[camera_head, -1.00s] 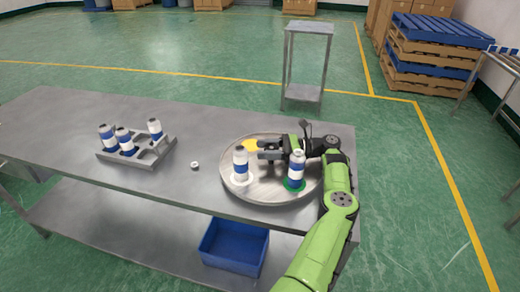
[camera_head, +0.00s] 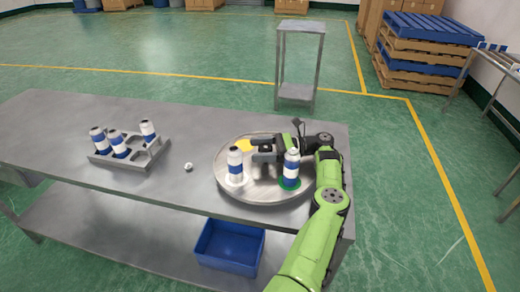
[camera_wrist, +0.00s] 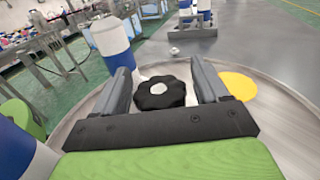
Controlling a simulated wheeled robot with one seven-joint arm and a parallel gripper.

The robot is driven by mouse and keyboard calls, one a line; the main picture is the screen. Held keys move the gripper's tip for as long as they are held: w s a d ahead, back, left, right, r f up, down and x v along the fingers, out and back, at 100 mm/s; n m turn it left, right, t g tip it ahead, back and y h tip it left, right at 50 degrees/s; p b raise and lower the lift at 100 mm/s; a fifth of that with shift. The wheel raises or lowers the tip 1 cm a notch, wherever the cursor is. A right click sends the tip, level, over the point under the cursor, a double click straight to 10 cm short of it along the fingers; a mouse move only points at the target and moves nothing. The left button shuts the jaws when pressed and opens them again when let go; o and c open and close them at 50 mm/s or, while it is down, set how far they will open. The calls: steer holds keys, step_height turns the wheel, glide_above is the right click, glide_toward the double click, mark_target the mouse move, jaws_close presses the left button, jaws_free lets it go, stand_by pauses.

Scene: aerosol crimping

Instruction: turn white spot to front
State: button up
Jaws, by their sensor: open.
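A round metal turntable (camera_head: 225,180) sits on the table's right part. It bears a white spot (camera_head: 233,184), a green spot (camera_head: 284,187) and a yellow spot (camera_head: 244,145). In the wrist view a black lobed knob (camera_wrist: 160,92) lies between the open fingers, with gaps at both sides. The yellow spot (camera_wrist: 238,85) shows to the right there.
A grey rack (camera_head: 130,156) with several cans stands left on the metal table (camera_head: 60,125). A small pale piece (camera_head: 188,167) lies between rack and turntable. A blue bin (camera_head: 230,245) is on the lower shelf. The two cans stand close to my gripper.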

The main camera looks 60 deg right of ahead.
steer(key=shift+r, duration=0.1)
step_height(320, 180, up, 10)
steer(key=shift+f+p, duration=0.1)
steer(key=shift+p, duration=1.1)
